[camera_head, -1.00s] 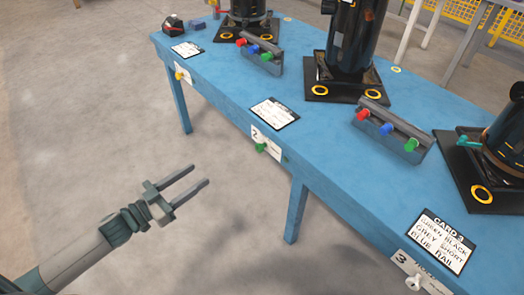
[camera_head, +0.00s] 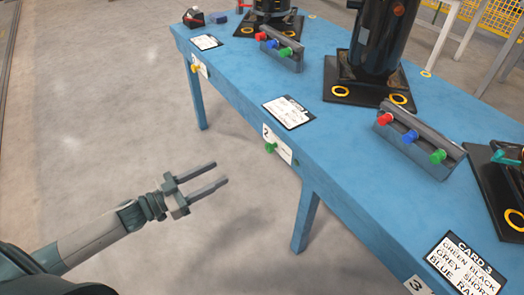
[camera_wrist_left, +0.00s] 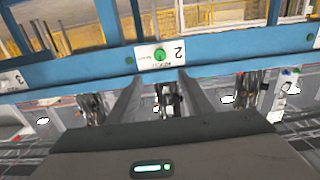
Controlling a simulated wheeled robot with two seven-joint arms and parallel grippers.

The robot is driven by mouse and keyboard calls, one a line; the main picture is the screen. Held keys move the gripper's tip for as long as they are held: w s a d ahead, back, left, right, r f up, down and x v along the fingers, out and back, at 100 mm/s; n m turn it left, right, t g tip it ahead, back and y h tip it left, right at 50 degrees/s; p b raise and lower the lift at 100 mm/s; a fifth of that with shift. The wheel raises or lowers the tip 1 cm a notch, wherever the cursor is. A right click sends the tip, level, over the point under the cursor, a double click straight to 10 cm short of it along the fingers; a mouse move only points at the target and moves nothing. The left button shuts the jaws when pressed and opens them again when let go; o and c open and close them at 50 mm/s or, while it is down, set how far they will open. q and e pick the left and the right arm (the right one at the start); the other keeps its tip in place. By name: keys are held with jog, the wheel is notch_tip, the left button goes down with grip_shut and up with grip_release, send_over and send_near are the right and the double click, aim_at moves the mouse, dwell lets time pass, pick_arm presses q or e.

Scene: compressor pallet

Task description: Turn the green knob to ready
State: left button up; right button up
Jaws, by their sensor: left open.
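The green knob (camera_head: 270,148) sits on a white plate marked 2 (camera_head: 282,146) on the table's front edge. My left gripper (camera_head: 220,174) is open and empty in front of the table, left of the knob and a little lower in the head view. The two are apart. In the left wrist view the knob (camera_wrist_left: 159,55) appears beyond the open fingers (camera_wrist_left: 158,76), roughly centred between them. The plate's small lettering is too blurred to read, so I cannot tell the knob's setting. My right gripper is out of view.
The blue table (camera_head: 330,150) carries dark compressors (camera_head: 375,45), grey blocks with red, blue and green knobs (camera_head: 420,145), and cards (camera_head: 289,112). A yellow knob (camera_head: 195,68) is on the same edge further left. The floor in front (camera_head: 110,120) is clear.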

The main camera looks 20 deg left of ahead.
aim_at(267, 148)
pick_arm(q)
jog(key=x, duration=1.6)
jog(key=shift+w+b, duration=0.1)
jog(key=shift+b, duration=0.3)
jog(key=shift+w+d, duration=0.35)
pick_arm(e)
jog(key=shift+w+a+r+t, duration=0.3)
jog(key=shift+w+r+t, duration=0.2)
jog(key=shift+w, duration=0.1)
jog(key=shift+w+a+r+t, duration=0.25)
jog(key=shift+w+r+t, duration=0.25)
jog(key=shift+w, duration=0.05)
pick_arm(q)
jog(key=shift+c, duration=0.7)
jog(key=c, duration=0.9)
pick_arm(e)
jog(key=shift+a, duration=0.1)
